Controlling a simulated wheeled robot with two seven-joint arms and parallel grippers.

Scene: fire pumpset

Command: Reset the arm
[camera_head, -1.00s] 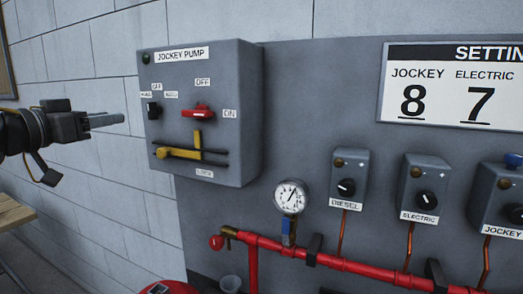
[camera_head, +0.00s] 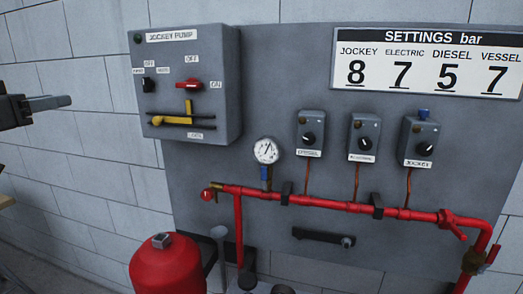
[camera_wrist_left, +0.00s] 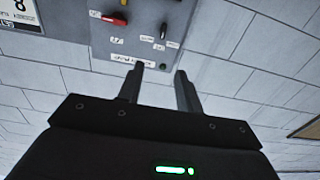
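My left gripper (camera_head: 66,101) is at the left edge of the head view, left of the grey jockey pump box (camera_head: 220,90) and apart from it. In the left wrist view its two fingers (camera_wrist_left: 160,70) stand apart with nothing between them, so it is open and empty. The jockey pump box shows upside down beyond the fingers in that view (camera_wrist_left: 140,38). It carries a red switch (camera_head: 183,87), a small black switch (camera_head: 149,85) and a yellow lever (camera_head: 170,119). My right gripper is not in view.
A grey board (camera_head: 285,85) holds a gauge (camera_head: 266,150), three switch boxes (camera_head: 364,137) and a settings sign (camera_head: 425,62). A red pipe (camera_head: 330,203) runs below them, and a red tank (camera_head: 168,265) stands at the bottom. Bare block wall (camera_head: 75,150) lies around my left gripper.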

